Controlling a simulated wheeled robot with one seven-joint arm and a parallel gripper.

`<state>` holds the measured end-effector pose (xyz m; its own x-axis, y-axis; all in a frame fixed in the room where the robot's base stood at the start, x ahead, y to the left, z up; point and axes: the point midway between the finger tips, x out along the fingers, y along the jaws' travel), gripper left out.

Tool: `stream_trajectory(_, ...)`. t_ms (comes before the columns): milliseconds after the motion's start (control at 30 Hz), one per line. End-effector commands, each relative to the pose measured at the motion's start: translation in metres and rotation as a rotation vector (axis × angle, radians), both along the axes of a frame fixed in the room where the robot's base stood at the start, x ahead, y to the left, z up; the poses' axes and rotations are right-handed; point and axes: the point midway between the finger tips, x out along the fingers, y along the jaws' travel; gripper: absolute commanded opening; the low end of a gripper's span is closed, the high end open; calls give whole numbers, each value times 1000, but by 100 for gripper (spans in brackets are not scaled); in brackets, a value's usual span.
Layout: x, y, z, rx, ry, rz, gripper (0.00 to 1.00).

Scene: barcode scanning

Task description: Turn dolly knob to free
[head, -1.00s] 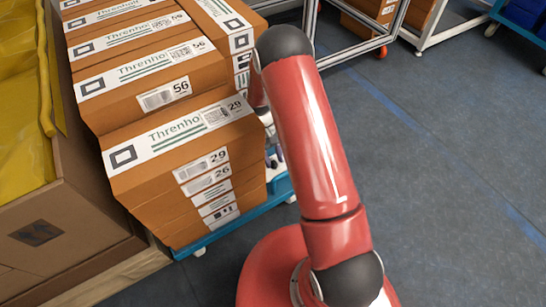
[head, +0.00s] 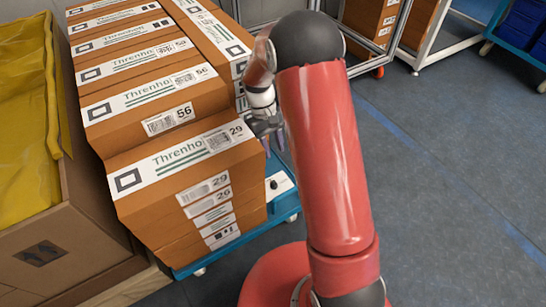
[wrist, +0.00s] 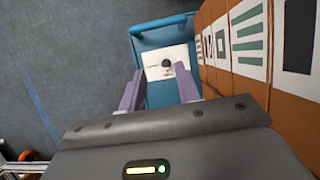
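The dolly knob (wrist: 167,63) is a small dark knob on a white plate (wrist: 181,55) at the corner of the blue dolly (wrist: 150,32). In the head view the knob (head: 273,184) shows on its plate beside the stacked boxes. My gripper (wrist: 158,80) is open, with its two purple fingers apart and nothing between them. In the wrist view the knob lies beyond the fingertips, between them and slightly right of the middle. In the head view my gripper (head: 277,141) is above the plate, partly hidden by the boxes and my arm. I cannot read the knob's setting.
Stacked orange boxes (head: 160,205) stand on the dolly, close to my gripper's right in the wrist view. A carton (head: 85,235) with yellow sheeting stands at the left. Metal-framed carts (head: 414,45) are at the back. The floor at the right is clear.

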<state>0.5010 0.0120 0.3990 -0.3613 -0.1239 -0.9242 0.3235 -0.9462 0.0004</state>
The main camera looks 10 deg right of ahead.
Motion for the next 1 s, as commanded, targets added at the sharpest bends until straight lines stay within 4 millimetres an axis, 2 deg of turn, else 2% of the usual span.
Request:
stream_trajectory(100, 0, 0, 18, 1, -2, 0, 33)
stream_trajectory(233, 0, 0, 27, 0, 0, 1, 33)
stream_trajectory(833, 0, 0, 32, 0, -4, -1, 33)
stream_trajectory(933, -4, -1, 49, 3, -36, -10, 33)
stream_trajectory(1000, -10, -2, 71, 7, -79, -25, 33)
